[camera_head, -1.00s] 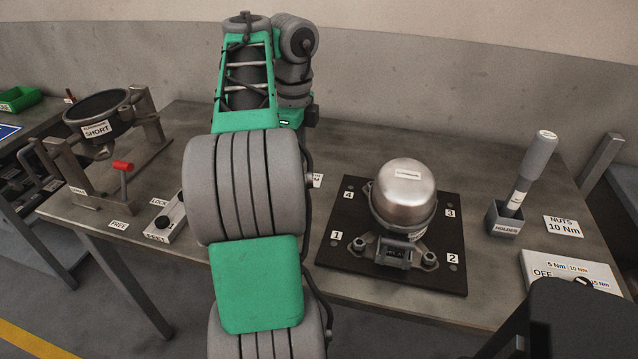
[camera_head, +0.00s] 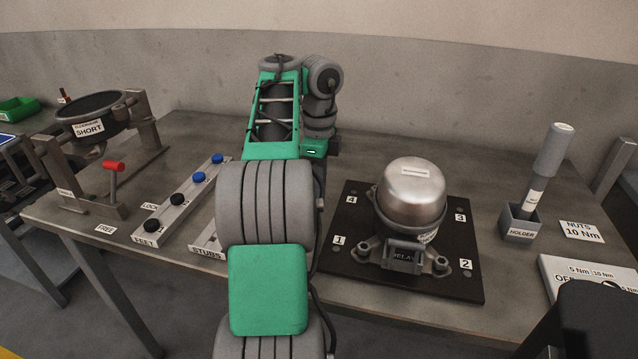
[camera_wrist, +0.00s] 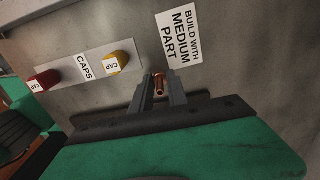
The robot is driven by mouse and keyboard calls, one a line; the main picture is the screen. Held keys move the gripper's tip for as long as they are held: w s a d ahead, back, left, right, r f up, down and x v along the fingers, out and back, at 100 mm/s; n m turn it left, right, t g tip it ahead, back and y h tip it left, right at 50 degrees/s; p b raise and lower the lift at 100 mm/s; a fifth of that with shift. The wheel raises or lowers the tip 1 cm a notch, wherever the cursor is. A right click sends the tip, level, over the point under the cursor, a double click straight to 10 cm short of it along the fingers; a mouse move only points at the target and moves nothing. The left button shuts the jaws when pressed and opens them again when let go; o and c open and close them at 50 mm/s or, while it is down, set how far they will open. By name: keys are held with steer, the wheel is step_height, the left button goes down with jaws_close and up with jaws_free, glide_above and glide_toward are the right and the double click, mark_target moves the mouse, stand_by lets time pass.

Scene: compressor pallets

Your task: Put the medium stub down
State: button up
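My gripper (camera_wrist: 160,92) shows in the wrist view, with its two fingers on either side of a small copper-coloured tube, the stub (camera_wrist: 159,84). The fingers look closed on it, and it sits above the grey table. Its size cannot be judged. In the head view my arm hides the gripper and stub. A rack labelled STUBS (camera_head: 207,247) shows partly beside my arm; the rest of it is hidden.
In the wrist view, a CAPS strip (camera_wrist: 84,67) holds a red and a yellow cap beside a "BUILD WITH MEDIUM PART" sign (camera_wrist: 179,38). A FEET rack (camera_head: 180,203) stands left. The compressor (camera_head: 411,193) stands on a black plate (camera_head: 350,225) at right, near a tool holder (camera_head: 519,225).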

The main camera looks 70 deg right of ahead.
steer(key=o, duration=0.4)
step_height(320, 180, up, 12)
steer(key=r+p, duration=0.1)
steer(key=p, duration=1)
steer(key=w+a+f+n+h, duration=0.1)
steer(key=w+a+f+n, duration=0.2)
steer(key=w+a+n, duration=0.8)
steer(key=a+f+n, duration=0.4)
steer(key=a+n, duration=0.4)
steer(key=a, duration=0.3)
steer(key=a+f+n+t, duration=0.1)
steer(key=a+f+n, duration=0.4)
steer(key=a, duration=0.7)
steer(key=a+f+n+t+y, duration=0.1)
steer(key=a+f+n, duration=0.3)
steer(key=a+n, duration=0.6)
steer(key=shift+a+f+n, duration=0.2)
steer(key=shift+a+n, duration=0.1)
steer(key=shift+a, duration=0.75)
